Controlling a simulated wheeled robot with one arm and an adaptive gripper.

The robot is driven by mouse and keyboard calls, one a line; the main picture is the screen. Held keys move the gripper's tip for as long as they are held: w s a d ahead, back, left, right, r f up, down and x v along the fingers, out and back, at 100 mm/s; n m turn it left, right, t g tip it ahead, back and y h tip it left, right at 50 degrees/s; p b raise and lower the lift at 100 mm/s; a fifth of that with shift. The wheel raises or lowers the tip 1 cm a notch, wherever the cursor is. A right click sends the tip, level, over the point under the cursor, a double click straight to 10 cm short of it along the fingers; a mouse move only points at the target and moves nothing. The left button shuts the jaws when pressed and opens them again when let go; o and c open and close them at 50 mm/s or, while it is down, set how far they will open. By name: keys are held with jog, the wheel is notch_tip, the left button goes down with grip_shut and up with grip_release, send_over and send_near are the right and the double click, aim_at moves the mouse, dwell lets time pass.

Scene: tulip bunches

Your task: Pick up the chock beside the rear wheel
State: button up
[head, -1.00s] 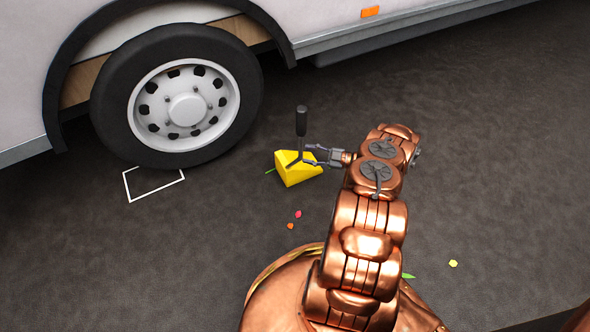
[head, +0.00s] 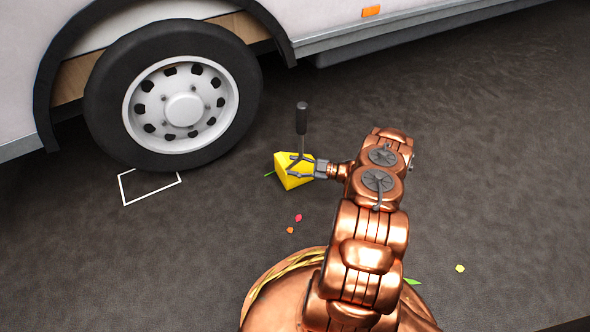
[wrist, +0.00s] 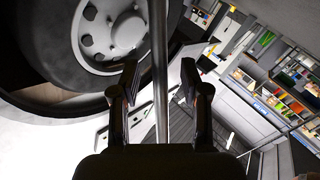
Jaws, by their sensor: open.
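The yellow wedge chock (head: 290,181) sits on the dark ground to the right of the rear wheel (head: 172,97), apart from it. A thin metal stem with a black grip (head: 302,118) stands upright on it. My gripper (head: 294,166) reaches in from the right, low over the chock, with its fingers at the stem. In the wrist view, the metal stem (wrist: 158,60) runs between the two fingers of my gripper (wrist: 158,82), with gaps on both sides. The jaws are open. The chock's yellow body cannot be made out in the wrist view.
A white painted outline (head: 125,190) lies on the ground under the wheel's front edge. The white vehicle body (head: 20,70) rises behind. Small coloured petals (head: 298,218) are scattered nearer. Stocked shelves (wrist: 265,75) show in the wrist view.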

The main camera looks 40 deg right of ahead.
jog(key=shift+w+a, duration=0.35)
jog(key=shift+a, duration=0.05)
jog(key=shift+c, duration=0.3)
grip_shut()
